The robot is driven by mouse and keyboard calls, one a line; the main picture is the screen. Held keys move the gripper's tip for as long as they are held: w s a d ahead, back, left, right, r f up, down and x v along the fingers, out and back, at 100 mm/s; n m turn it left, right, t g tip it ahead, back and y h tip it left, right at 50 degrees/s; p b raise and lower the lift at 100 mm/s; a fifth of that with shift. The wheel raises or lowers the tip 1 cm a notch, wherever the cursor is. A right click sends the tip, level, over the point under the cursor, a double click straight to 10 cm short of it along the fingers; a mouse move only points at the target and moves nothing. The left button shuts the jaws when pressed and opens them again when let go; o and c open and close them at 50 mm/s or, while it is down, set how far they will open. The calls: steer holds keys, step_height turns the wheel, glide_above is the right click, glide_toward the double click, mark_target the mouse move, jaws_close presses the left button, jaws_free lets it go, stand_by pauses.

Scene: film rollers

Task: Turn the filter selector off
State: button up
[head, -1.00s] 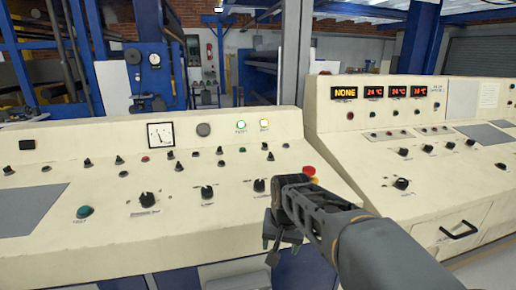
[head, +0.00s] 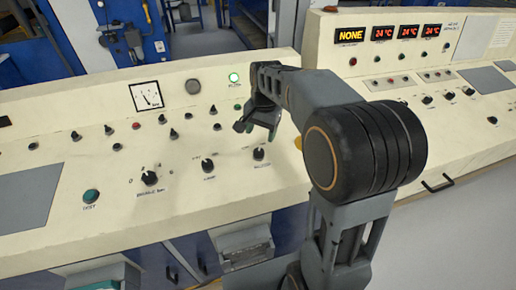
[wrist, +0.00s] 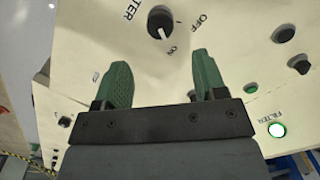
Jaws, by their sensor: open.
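The filter selector (wrist: 160,22) is a round black knob with a white mark, on the cream panel at the top of the wrist view. OFF and ON are printed beside it, and the white mark points toward ON. My gripper (wrist: 160,60) is open, its two green fingers apart and empty, with the selector beyond the gap between the tips. In the head view my gripper (head: 262,122) hangs over the panel's right part, and I cannot make out the selector there. The FILTER lamp (wrist: 277,130) glows green; a lit green lamp (head: 234,77) shows in the head view.
Several other black knobs, such as the large one (head: 149,178), stick up from the sloped console (head: 110,235). A dial gauge (head: 146,97) is at the back. A second console (head: 470,140) with red displays stands at right. A black knob (wrist: 285,33) is right of the selector.

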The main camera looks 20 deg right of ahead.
mark_target(259, 151)
steer(key=f, duration=0.8)
steer(key=shift+w+a+f, duration=0.15)
steer(key=shift+a+f, duration=0.05)
steer(key=shift+f, duration=0.2)
steer(key=shift+c, duration=0.2)
steer(key=c, duration=0.9)
